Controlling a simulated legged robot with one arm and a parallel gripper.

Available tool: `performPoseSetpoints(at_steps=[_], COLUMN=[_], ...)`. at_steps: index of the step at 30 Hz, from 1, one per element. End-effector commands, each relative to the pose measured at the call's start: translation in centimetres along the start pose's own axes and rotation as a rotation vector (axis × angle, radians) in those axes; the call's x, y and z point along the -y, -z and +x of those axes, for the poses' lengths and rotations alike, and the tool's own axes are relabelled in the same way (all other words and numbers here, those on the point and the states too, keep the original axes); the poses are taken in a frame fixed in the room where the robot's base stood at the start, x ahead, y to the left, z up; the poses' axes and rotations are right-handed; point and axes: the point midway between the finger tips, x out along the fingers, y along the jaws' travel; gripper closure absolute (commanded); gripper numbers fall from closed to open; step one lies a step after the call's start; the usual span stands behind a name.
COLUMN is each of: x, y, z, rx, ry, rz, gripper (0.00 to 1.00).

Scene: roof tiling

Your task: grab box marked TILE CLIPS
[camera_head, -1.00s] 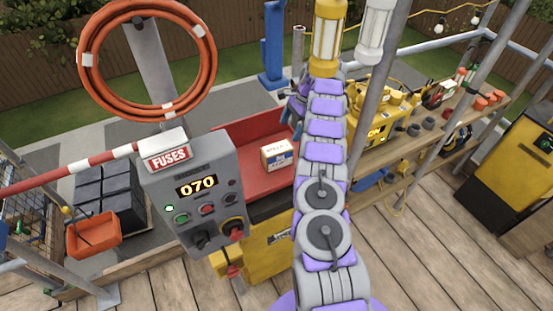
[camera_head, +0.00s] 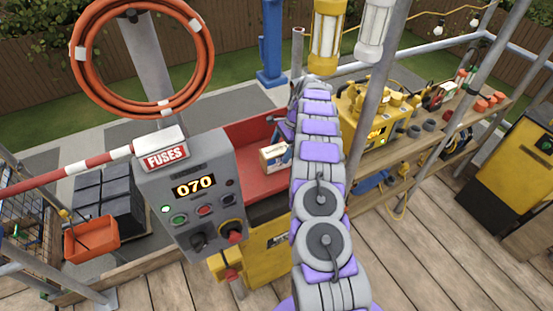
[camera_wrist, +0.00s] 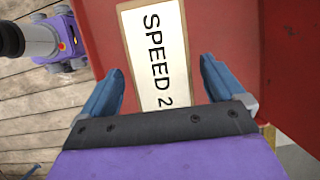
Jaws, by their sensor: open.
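My gripper (camera_head: 284,135) is at the box's right side there, partly hidden by my arm. In the wrist view my gripper (camera_wrist: 162,66) is open, its two blue fingers apart with nothing clamped. Between and beyond them is a white, tan-edged panel (camera_wrist: 155,40) lettered SPEED 2, against red. I cannot tell if this panel is the box. No TILE CLIPS lettering is readable.
A grey control box (camera_head: 195,190) reading 070 with a FUSES sign stands left of the tray. A yellow machine (camera_head: 365,115) sits on the wooden bench to the right. A grey pole (camera_head: 372,90) and hanging lamps (camera_head: 327,35) stand close to my arm.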

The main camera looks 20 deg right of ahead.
Motion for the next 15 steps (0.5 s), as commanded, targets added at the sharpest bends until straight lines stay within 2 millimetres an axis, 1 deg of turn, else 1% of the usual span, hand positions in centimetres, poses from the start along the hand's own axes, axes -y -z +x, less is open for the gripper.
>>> performPoseSetpoints(at_steps=[6, 9, 15], x=[0.2, 0.2, 0.2], y=[0.1, 0.0, 0.0], z=[3.2, 4.3, 4.6], rx=[0.001, 0.001, 0.000], ry=[-0.002, -0.002, 0.001], rz=[0.003, 0.001, 0.000], gripper=[0.04, 0.04, 0.04])
